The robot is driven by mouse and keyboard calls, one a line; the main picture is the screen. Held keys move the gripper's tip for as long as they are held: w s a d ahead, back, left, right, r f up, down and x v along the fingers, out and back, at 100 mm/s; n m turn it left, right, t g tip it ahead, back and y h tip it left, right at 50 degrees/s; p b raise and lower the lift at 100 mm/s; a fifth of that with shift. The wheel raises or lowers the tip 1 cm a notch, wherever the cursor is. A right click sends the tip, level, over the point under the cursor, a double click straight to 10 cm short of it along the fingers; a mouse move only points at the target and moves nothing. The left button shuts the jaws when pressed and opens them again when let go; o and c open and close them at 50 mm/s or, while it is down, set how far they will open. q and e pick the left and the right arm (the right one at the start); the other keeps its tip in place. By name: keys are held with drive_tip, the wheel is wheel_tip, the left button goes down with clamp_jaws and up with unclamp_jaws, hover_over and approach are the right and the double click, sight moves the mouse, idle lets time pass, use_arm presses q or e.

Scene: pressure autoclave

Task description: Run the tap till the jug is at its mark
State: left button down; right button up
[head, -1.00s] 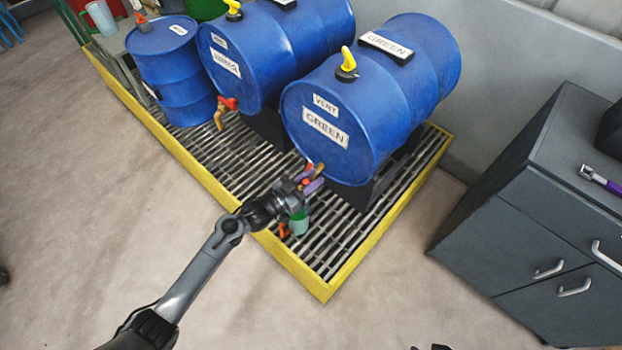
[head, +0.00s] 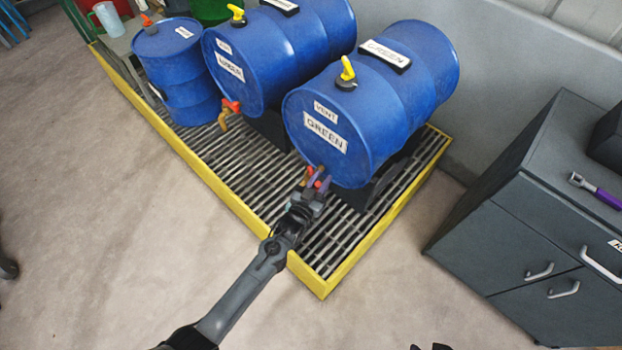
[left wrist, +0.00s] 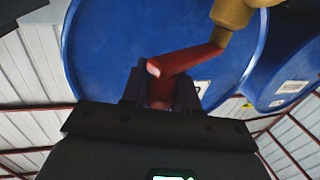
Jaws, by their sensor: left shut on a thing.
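The blue drum labelled GREEN (head: 318,112) lies on its side, with its tap low on the front. In the left wrist view the tap has a brass body (left wrist: 233,14) and a red lever handle (left wrist: 192,60). My left gripper (head: 314,182) is shut on the red handle; in the left wrist view its dark fingers (left wrist: 160,90) sit on either side of the handle's end. The green jug seen earlier below the tap is hidden behind my left arm, so its level cannot be seen. A small black part at the head view's bottom edge may be my right gripper (head: 431,347).
The drums stand on a grated tray with a yellow rim (head: 345,275). A second lying drum (head: 245,75) has a red-handled tap (head: 230,108). A grey cabinet (head: 525,215) at right bears a purple-handled tool (head: 597,190). The floor in front is clear.

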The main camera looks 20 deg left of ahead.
use_arm(q)
drive_tip(key=c, duration=0.9)
unclamp_jaws()
drive_tip(key=shift+s, duration=0.45)
drive_tip(key=s+a+p, duration=0.1)
drive_tip(key=s+p, duration=0.1)
drive_tip(key=s, duration=0.8)
drive_tip(key=shift+p, duration=0.3)
drive_tip(key=shift+w, duration=0.1)
